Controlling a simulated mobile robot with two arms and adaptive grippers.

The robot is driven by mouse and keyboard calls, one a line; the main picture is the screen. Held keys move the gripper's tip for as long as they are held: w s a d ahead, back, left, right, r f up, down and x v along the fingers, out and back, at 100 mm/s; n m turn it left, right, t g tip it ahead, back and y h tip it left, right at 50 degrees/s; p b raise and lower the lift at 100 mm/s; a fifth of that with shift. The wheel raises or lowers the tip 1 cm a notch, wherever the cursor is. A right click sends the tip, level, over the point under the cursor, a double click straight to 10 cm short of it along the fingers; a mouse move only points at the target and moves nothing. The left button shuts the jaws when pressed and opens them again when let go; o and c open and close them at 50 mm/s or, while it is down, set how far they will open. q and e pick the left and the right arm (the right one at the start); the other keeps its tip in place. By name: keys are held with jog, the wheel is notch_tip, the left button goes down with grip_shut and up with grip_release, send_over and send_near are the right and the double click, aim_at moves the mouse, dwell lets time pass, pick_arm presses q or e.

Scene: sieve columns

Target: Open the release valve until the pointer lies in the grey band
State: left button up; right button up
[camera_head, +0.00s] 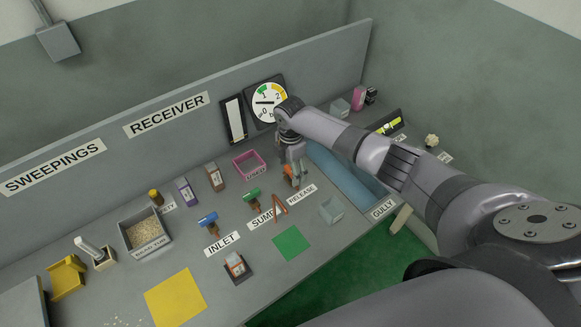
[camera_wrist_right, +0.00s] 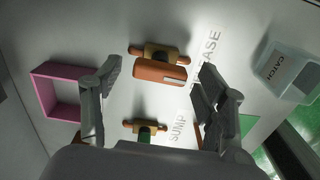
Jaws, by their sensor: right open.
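The release valve has an orange handle (camera_head: 288,182) beside the RELEASE label; it also shows in the right wrist view as an orange bar on a brass body (camera_wrist_right: 158,74). My right gripper (camera_head: 293,168) is open above it, and in the wrist view its fingers (camera_wrist_right: 160,78) stand on either side of the handle. I cannot tell contact. The round gauge (camera_head: 266,104) on the back panel has green and yellow bands and a dark pointer lying roughly level toward the left. My right wrist hides its lower right edge. I cannot make out a grey band clearly. My left gripper is out of view.
The green-handled sump valve (camera_head: 252,196) and blue-handled inlet valve (camera_head: 208,221) stand left of the release valve. A pink tray (camera_head: 237,168) is close by. A clear catch box (camera_head: 332,210) stands to the right, near a blue gully (camera_head: 340,172).

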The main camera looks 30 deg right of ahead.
aim_at(290, 170)
notch_tip(290, 170, up, 12)
dwell(0.6)
jog(key=shift+s+f, duration=0.1)
